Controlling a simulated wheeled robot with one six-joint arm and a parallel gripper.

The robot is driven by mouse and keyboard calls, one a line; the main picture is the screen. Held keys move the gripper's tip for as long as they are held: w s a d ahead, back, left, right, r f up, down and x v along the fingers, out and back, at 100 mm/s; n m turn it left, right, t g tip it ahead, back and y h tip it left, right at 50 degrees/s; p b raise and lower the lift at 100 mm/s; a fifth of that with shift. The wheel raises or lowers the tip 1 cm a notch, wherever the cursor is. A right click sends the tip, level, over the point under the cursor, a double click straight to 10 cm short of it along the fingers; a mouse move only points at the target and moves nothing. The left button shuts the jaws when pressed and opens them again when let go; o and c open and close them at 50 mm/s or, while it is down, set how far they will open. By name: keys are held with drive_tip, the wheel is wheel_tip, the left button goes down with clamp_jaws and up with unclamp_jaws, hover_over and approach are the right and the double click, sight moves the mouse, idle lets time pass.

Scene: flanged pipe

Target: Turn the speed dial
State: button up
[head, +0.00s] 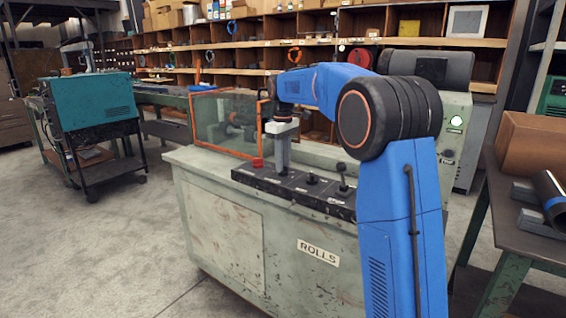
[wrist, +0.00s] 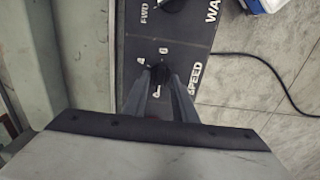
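The speed dial (wrist: 159,75) is a small black knob on a dark panel (wrist: 172,45), beside the white word SPEED and a few white marks in the wrist view. My gripper (wrist: 160,82) points down at it, with one grey finger on each side of the knob. The fingertips look very close to its sides; whether they press on it cannot be told. In the head view my gripper (head: 282,165) reaches down to the black panel (head: 266,183) on top of the pale green ROLLS machine (head: 225,220). The dial is hidden there.
A red button (head: 257,162) is left of my gripper; black controls (head: 312,178) and a lever (head: 342,175) stand to its right. A clear guard with an orange frame (head: 222,120) rises behind. Another knob (wrist: 174,4) marked FWD is on the panel. Open floor lies left.

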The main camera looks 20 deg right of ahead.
clamp_jaws()
drive_tip(key=shift+m, duration=0.4)
drive_tip(key=m, duration=1.1)
idle(0.5)
drive_tip(key=shift+o, duration=1.2)
unclamp_jaws()
